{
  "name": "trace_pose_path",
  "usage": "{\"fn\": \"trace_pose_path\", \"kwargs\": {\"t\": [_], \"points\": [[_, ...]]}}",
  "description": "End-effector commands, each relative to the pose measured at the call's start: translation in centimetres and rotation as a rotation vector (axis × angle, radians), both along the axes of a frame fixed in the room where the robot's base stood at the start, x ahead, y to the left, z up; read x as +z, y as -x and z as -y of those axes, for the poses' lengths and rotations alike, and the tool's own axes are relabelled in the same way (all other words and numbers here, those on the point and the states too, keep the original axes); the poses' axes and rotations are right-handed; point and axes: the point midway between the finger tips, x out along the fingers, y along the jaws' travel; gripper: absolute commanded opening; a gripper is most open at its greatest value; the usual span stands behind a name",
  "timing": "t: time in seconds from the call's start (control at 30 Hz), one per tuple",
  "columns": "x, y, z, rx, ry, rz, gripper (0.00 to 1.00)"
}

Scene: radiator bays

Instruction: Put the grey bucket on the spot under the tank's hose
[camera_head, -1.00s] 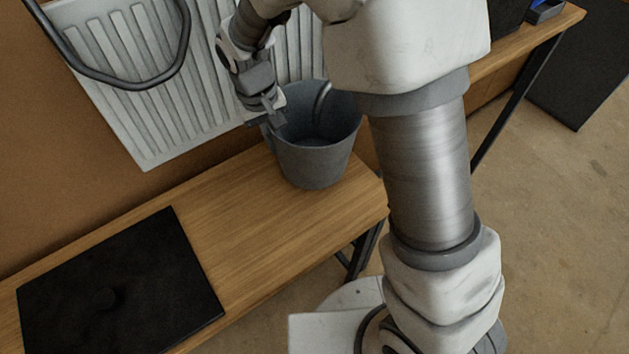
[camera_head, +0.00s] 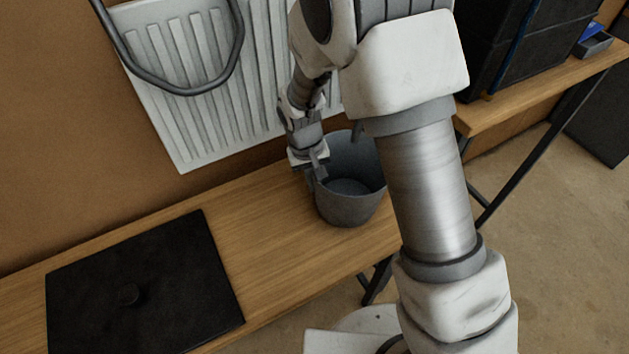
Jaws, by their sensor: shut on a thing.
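The grey bucket (camera_head: 348,208) is upright at the right end of the wooden bench (camera_head: 268,235), partly hidden by my arm. I cannot tell whether its base touches the bench top. My gripper (camera_head: 316,174) is at the bucket's left rim and is shut on it. A dark hose-like loop (camera_head: 185,90) hangs in front of the white radiator at the upper left; I cannot tell whether it belongs to a tank. No marked spot under a hose is clearly visible.
Bare bench lies between panel and bucket. The white radiator (camera_head: 200,130) is on the wall behind. A black case (camera_head: 510,50) and a small blue-grey tray (camera_head: 594,44) stand on the right bench.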

Motion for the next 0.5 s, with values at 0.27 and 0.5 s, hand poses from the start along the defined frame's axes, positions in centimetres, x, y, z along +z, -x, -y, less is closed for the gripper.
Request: {"fn": "trace_pose_path", "kwargs": {"t": [0.27, 0.5], "points": [[-0.28, 0.00, 0.00, 0.000, 0.000, 0.000, 0.33], [-0.27, 0.00, 0.01, 0.000, 0.000, 0.000, 0.35]]}}
